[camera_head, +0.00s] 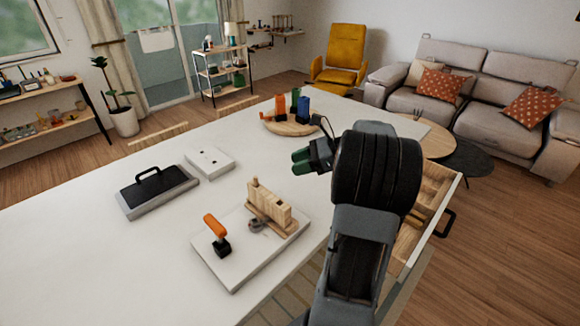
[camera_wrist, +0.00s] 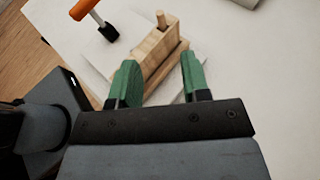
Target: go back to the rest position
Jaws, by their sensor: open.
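My gripper (camera_head: 303,161) is raised over the white table (camera_head: 70,245), with its green fingertips pointing left in the head view. In the wrist view my gripper (camera_wrist: 165,85) shows two green fingers set apart, with nothing between them in their grasp. A wooden block holder (camera_head: 268,206) lies beyond the fingers, on a white board (camera_head: 235,272). The holder also shows in the wrist view (camera_wrist: 150,52), partly hidden by the left finger. My arm hides part of the table's right side.
An orange-handled tool (camera_head: 215,228) stands on the board's left part. A black-topped box with a handle (camera_head: 155,193) and a white box (camera_head: 209,163) lie left. A round wooden tray (camera_head: 290,129) holds coloured pieces at the back. An open wooden drawer (camera_head: 432,190) juts out right.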

